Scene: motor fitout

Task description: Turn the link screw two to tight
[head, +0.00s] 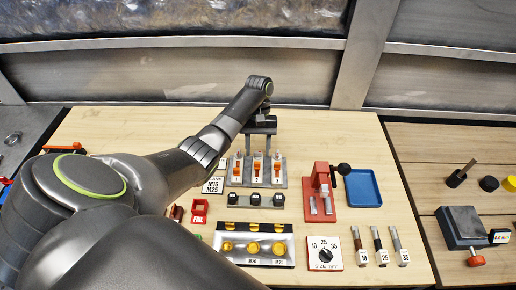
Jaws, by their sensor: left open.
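A grey terminal block (247,182) stands near the middle of the wooden board and carries three upright orange link screws over labels 1, 2 and 3. Link screw two (257,168) is the middle one, upright between its neighbours. My left gripper (260,146) is open, pointing down just behind and above the row, close to screw two. Its fingers look apart with nothing between them; whether they touch the screw cannot be told. My right gripper is not in view.
In front lie a strip with black pieces (255,199), a tray with yellow parts (231,247) and a size dial (325,254). A red press (320,196) and a blue tray (363,188) stand to the right. A vise (462,227) is on the right-hand bench.

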